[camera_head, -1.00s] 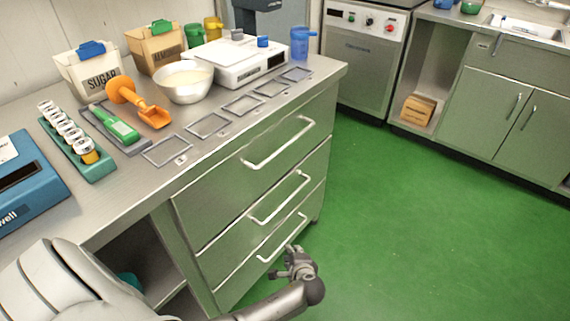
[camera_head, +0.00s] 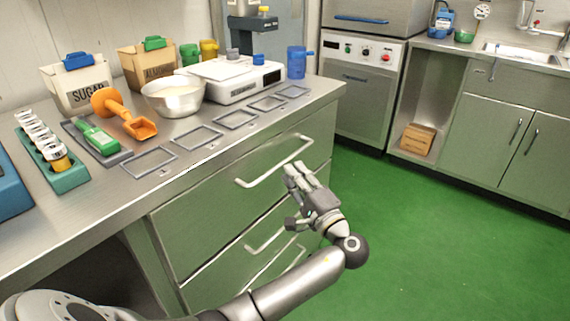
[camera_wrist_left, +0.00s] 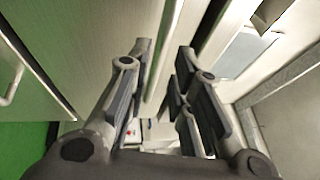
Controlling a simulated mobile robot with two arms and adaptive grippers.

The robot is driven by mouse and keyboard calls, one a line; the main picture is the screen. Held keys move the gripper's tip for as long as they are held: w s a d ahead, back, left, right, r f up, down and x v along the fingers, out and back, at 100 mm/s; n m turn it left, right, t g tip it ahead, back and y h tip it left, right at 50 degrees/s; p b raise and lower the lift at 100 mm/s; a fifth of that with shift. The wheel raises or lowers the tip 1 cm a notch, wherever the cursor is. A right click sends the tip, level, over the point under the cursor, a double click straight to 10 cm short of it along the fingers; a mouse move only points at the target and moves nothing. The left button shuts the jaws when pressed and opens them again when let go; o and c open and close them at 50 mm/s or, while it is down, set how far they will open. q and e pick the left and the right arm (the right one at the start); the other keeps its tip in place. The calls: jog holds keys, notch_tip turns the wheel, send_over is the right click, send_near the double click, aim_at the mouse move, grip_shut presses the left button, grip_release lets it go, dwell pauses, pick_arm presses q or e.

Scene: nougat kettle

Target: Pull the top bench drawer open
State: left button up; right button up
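The top bench drawer (camera_head: 205,199) is a grey-green front under the steel worktop and looks closed. Its pale bar handle (camera_head: 272,162) runs along the front. My left gripper (camera_head: 290,196) is in front of the drawers, just below and to the right of that handle in the head view. It looks empty there. In the left wrist view, the fingers of my left gripper (camera_wrist_left: 160,85) are spread apart, with pale edges of the furniture visible between and beyond them. I cannot tell whether any finger touches the handle. My right gripper is out of view.
The lower drawers' handles (camera_head: 262,231) lie behind and below my gripper. A white bowl (camera_head: 173,98), an orange scoop (camera_head: 138,127) and a balance (camera_head: 236,81) stand on the worktop (camera_head: 75,213). The green floor (camera_head: 430,245) to the right is clear.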

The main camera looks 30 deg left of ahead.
aim_at(285, 160)
pick_arm(q)
jog(key=shift+x, duration=2.75)
grip_shut()
